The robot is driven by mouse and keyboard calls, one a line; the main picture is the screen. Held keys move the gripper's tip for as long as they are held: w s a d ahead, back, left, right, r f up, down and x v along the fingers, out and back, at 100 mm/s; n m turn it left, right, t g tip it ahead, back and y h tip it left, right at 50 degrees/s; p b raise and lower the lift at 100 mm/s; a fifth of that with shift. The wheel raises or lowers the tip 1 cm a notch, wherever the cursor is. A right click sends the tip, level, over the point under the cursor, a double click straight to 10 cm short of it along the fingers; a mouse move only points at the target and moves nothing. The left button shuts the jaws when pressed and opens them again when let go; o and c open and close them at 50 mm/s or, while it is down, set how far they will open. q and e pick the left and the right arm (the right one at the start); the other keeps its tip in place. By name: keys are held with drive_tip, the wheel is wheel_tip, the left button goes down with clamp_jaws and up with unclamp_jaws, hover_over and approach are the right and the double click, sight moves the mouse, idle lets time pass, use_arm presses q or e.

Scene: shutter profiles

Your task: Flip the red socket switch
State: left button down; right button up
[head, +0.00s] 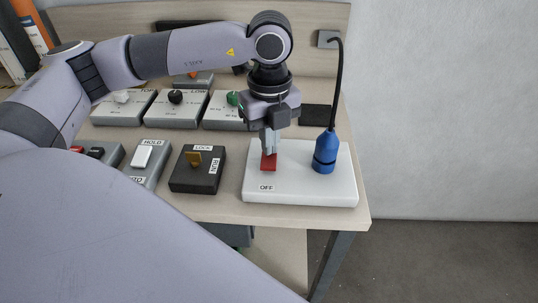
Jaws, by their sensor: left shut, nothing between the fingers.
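The red socket switch (268,163) sits on the left part of a white socket block (310,187), just above an "OFF" label (266,188). A blue plug (325,152) with a black cord stands in the right part of the block. My left gripper (269,151) points straight down over the red switch, its fingers shut and empty. The fingertips are at the switch's far edge and hide part of it. I cannot tell whether they touch it. My right gripper is not in view.
Left of the block stand a black box with a brass LOCK/RUN lever (194,158) and a grey box with a white HOLD rocker (143,154). Behind are grey boxes with a black knob (175,97) and a green knob (233,98). The table's right edge is close to the block.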

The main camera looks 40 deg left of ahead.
use_arm(q)
drive_tip(key=shift+r+p, duration=1.85)
drive_tip(key=shift+r, duration=1.35)
drive_tip(key=shift+f, duration=0.1)
